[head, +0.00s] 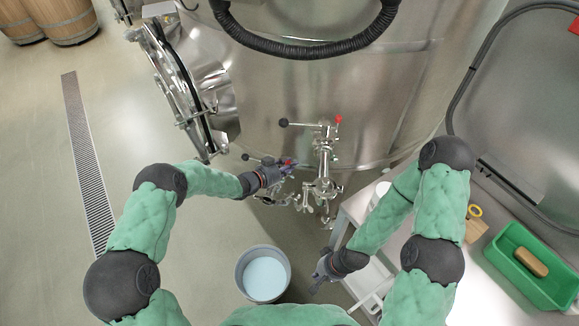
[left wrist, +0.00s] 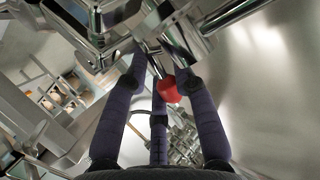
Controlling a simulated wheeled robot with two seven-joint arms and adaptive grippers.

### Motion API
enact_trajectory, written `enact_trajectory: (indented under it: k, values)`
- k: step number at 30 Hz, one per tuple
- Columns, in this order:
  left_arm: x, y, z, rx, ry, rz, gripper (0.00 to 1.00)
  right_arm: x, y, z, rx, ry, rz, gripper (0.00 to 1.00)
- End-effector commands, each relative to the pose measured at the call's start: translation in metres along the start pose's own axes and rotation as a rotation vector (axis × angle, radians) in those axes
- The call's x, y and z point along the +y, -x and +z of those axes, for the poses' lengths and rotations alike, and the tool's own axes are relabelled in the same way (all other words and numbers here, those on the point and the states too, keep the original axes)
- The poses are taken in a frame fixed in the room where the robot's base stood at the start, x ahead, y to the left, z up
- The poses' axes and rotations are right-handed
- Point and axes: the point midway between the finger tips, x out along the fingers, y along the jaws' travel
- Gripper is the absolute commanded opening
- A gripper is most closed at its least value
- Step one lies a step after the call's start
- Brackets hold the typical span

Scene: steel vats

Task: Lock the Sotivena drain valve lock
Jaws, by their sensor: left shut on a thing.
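Steel valve fittings (head: 325,165) stand on the front of the vat. The upper valve has a black ball handle (head: 284,122) to the left and a red knob (head: 338,118) to the right. My left gripper (head: 287,168) is at the lower valve, whose black ball (head: 245,157) shows beside my wrist. A red knob (left wrist: 168,89) lies between the dark fingers of my left gripper (left wrist: 160,85), shut on it. The fingers partly hide this lock. No name label is readable. My right gripper (head: 320,279) hangs low beside the bucket, its fingers too small to judge.
A grey bucket (head: 263,272) with pale liquid stands on the floor below the valves. A bench on the right holds a green tray (head: 535,270) with a brown brush or block. An open hatch door (head: 180,85) is at the upper left. A floor drain (head: 88,160) runs left.

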Motion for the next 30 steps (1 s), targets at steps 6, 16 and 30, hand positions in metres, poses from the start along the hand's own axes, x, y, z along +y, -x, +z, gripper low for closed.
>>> enact_trajectory:
  k: [6,16,30]
  values:
    - [-0.006,0.003,0.005,0.103,0.149,0.032,0.0,0.006,-0.017,-0.001,0.0,0.0,0.0,0.0]
    - [-0.009,0.006,0.002,0.147,0.217,0.046,0.0,0.007,-0.02,-0.001,0.0,0.0,0.0,0.0]
    - [-0.009,0.006,0.002,0.147,0.215,0.046,0.52,0.007,-0.02,-0.001,0.0,0.0,0.0,0.0]
